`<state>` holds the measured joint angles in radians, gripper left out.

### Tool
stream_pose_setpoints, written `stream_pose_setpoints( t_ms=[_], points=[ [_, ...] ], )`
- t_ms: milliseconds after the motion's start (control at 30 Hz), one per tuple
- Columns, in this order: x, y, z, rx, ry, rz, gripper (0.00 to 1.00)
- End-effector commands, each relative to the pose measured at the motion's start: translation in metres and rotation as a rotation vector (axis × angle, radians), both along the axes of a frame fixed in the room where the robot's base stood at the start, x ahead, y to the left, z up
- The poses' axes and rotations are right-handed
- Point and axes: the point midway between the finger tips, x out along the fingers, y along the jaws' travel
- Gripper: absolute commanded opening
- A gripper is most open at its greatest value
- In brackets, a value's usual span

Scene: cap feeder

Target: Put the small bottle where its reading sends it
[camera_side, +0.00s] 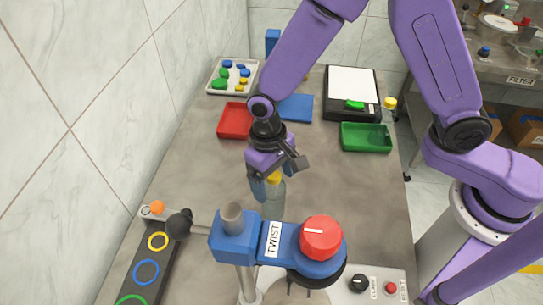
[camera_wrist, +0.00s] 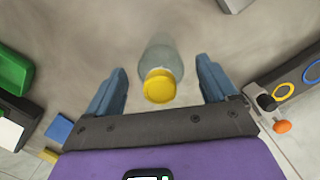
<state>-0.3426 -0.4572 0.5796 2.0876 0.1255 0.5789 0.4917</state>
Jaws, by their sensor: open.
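A clear bottle (camera_side: 273,198) with a yellow cap (camera_side: 273,177) stands on the grey table behind the blue twist station. In the wrist view the bottle (camera_wrist: 163,52) and its yellow cap (camera_wrist: 158,87) lie between my two blue fingers, with a gap on each side. My gripper (camera_side: 266,190) is open around the bottle; it also shows in the wrist view (camera_wrist: 163,85). A black device (camera_side: 335,110) with a white top and a small green patch is at the back right. I cannot make out any reading. Red (camera_side: 234,121), blue (camera_side: 296,108) and green (camera_side: 366,138) trays lie farther back.
A twist station with a red knob (camera_side: 321,238) stands in front. A dark strip with coloured rings (camera_side: 146,272) is at front left. A white tray of caps (camera_side: 213,86) is at the back left. Another yellow cap (camera_side: 390,102) shows at the right edge. Mid-table right is clear.

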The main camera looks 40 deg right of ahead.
Motion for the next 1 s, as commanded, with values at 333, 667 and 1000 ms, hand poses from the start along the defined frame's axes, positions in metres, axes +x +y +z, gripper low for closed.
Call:
stream_pose_setpoints(
  t_ms=[333, 667, 1000],
  points=[
    [0.009, 0.003, 0.067, 0.005, -0.006, 0.000, 0.86],
    [0.013, 0.003, 0.108, 0.001, -0.002, -0.001, 0.86],
    [0.012, 0.000, 0.113, 0.002, -0.003, 0.009, 0.86]
  ],
)
